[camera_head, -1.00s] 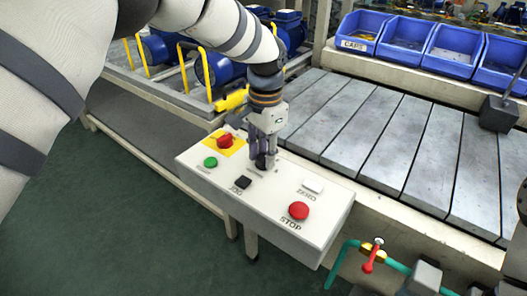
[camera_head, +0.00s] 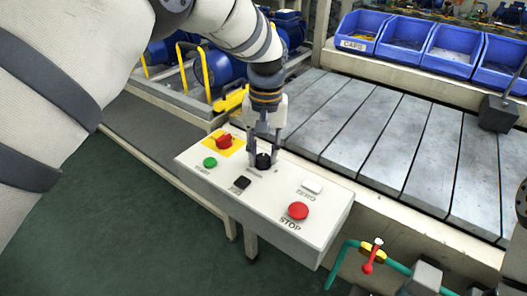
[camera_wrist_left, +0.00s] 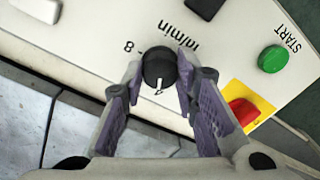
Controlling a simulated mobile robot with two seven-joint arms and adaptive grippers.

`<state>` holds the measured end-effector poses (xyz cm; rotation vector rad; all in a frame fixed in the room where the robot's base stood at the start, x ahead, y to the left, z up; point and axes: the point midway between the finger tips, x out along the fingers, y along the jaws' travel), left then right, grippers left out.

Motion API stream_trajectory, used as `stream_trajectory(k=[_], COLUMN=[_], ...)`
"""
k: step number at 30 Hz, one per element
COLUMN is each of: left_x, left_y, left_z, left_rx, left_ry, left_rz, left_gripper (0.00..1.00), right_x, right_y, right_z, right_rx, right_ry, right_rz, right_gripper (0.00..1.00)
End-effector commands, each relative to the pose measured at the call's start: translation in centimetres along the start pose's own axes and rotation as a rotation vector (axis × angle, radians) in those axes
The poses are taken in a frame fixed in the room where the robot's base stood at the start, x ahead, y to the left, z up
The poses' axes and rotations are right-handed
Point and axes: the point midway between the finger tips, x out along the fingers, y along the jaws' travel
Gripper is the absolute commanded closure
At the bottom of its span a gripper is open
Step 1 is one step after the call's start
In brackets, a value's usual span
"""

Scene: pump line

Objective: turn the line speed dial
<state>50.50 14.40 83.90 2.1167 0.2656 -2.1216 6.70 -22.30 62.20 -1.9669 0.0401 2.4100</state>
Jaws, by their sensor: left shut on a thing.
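The line speed dial (camera_head: 263,160) is a small black knob on top of the white control box, at its far edge in the head view. In the left wrist view the dial (camera_wrist_left: 160,68) shows a white mark on the gripper's side, with "m/min" and an "8" printed near it. My left gripper (camera_head: 264,158) points down at the dial. In the left wrist view its purple-padded fingers (camera_wrist_left: 161,80) stand on either side of the knob, shut on it. My right gripper is not in view.
The control box (camera_head: 225,187) also carries a red knob on a yellow plate (camera_head: 224,141), a green START button (camera_head: 210,162), a black button (camera_head: 242,183), a white button (camera_head: 312,187) and a red STOP button (camera_head: 298,211). A slatted conveyor (camera_head: 380,130) lies behind.

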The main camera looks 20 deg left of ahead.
Motion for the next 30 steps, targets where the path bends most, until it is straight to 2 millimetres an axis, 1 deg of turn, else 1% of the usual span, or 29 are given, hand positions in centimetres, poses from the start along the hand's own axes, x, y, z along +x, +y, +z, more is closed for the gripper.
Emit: stream_trajectory(k=[9, 24, 25, 26, 27, 28, 30], left_x=[0.08, 0.1, 0.1, 0.1, 0.1, 0.1, 0.08], left_y=[-0.02, -0.04, -0.04, -0.04, -0.04, -0.03, -0.03], left_z=[0.0, 0.01, 0.01, 0.01, 0.01, 0.01, 0.01], left_rx=[-0.097, -0.113, -0.113, -0.113, -0.113, -0.113, -0.113], left_ry=[-0.004, -0.005, -0.005, -0.005, -0.005, -0.005, -0.005], left_rz=[-0.001, -0.002, -0.002, -0.002, -0.001, -0.001, -0.001], left_gripper=[1.0, 1.0, 0.71, 0.64, 0.55, 0.52, 0.52], right_x=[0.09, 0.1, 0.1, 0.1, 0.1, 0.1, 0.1], right_y=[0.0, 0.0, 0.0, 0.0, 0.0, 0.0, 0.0], right_z=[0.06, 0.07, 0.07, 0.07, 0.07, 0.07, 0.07], right_rx=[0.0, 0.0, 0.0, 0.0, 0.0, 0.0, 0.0], right_ry=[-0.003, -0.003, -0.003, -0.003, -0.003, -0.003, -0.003], right_rz=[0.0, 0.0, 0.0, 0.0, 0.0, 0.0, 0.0], right_gripper=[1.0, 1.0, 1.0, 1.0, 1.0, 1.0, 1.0])
